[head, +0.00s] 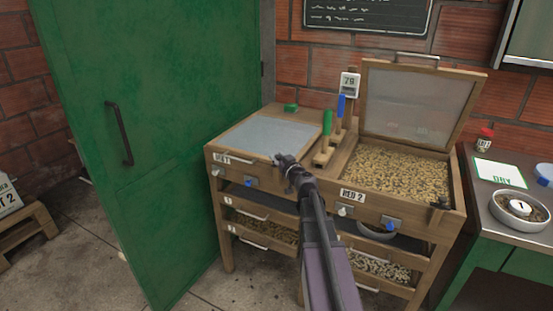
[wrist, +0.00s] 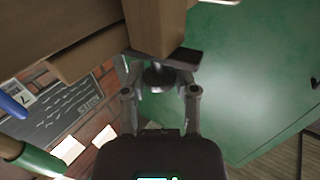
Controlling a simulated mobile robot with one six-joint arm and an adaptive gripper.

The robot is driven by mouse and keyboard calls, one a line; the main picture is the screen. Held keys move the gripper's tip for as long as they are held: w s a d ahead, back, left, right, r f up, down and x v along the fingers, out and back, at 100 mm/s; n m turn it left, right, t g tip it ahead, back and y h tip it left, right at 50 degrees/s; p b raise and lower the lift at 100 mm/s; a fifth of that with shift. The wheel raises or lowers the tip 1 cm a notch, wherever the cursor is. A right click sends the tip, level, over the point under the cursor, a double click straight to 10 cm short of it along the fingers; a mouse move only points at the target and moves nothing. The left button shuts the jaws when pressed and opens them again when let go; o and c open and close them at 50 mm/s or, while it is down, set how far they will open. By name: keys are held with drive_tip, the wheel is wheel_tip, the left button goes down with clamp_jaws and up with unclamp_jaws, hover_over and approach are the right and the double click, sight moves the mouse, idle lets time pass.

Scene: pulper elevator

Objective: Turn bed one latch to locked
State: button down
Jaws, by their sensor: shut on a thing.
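Bed one (head: 212,150) is the left wooden drying bed, with its pale mesh lid (head: 265,140) down. My gripper (head: 284,164) is at the bed's front right corner, beside the lid edge. It covers most of the latch in the head view. In the wrist view my gripper (wrist: 160,72) is shut on a dark round latch knob (wrist: 156,77), under a dark plate (wrist: 188,57) against a wooden part. I cannot tell from these views whether the latch is turned to locked.
Bed two (head: 352,195) stands to the right with its lid (head: 413,100) raised and beans inside. Green and blue handled tools (head: 326,124) stand between the beds. A green door (head: 150,130) is at left. A side table (head: 500,208) with a bowl is at right.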

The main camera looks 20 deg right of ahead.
drive_tip(key=shift+w+d+n+g+y, duration=0.15)
drive_tip(key=shift+n+g+y, duration=0.15)
drive_tip(key=shift+n+y, duration=1.1)
drive_tip(key=shift+y, duration=0.6)
drive_tip(key=shift+c, duration=2)
unclamp_jaws()
drive_tip(key=shift+s, duration=0.2)
drive_tip(key=v, duration=1.1)
drive_tip(key=shift+s, duration=0.4)
drive_tip(key=shift+r, duration=0.1)
